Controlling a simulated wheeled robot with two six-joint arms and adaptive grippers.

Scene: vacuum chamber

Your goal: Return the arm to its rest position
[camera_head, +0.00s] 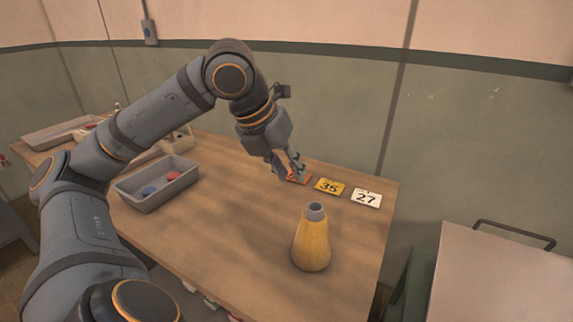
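My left arm comes in from the left and reaches over the wooden table (235,255). My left gripper (289,176) points down at the red card (300,179) near the table's back edge. Its fingers look apart, and they partly cover the card. I cannot tell whether a fingertip touches the card. My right gripper is not in view.
A yellow card marked 35 (329,187) and a white card marked 27 (366,198) lie to the right. A yellow flask (312,242) stands near the right edge. A grey bin (146,203) holds red and blue discs. A cart (500,275) stands right.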

